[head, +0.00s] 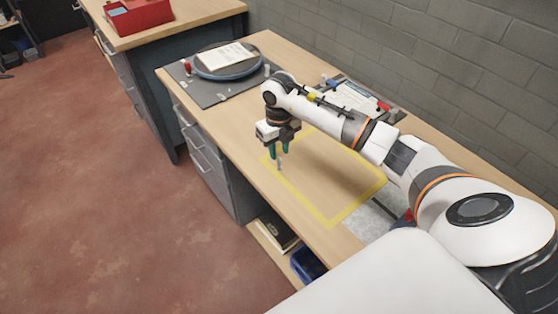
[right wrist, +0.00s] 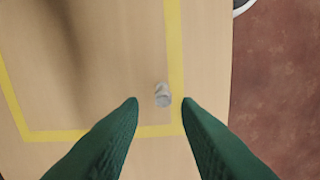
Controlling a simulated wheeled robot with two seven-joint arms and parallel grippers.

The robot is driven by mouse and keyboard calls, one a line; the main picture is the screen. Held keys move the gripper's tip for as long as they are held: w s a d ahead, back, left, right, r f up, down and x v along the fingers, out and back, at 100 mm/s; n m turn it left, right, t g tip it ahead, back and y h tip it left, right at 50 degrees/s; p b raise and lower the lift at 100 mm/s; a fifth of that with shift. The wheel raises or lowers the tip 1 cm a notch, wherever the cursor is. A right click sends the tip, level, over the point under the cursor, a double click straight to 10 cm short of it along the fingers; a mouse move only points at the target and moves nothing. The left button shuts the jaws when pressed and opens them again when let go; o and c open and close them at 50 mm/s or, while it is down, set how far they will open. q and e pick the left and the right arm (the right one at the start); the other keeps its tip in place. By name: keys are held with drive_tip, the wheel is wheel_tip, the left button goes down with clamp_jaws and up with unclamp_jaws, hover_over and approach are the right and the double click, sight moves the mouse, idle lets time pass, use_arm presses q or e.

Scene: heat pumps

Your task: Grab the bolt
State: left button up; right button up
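A small grey metal bolt (right wrist: 162,95) stands on the wooden table inside the yellow taped outline, close to its edge. In the right wrist view it shows between and a little beyond the green fingertips. In the head view the bolt (head: 280,164) shows just below the fingers. My right gripper (head: 278,154) points down over the bolt with its green fingers apart. The right wrist view shows the same open gripper (right wrist: 161,103) with nothing held between the fingers. My left gripper is in neither view.
The yellow tape outline (head: 339,217) marks a mostly bare area of the table. A round blue-rimmed plate with papers (head: 225,58) lies on a dark mat (head: 207,95) behind. A tray of tools (head: 352,96) lies near the brick wall. A red box (head: 138,17) sits on another bench.

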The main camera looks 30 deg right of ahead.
sight(278, 158)
wheel_tip(278, 158, down, 4)
drive_tip(key=shift+a+f+p, duration=0.1)
drive_tip(key=shift+a+p, duration=0.05)
drive_tip(key=shift+p, duration=0.25)
clamp_jaws()
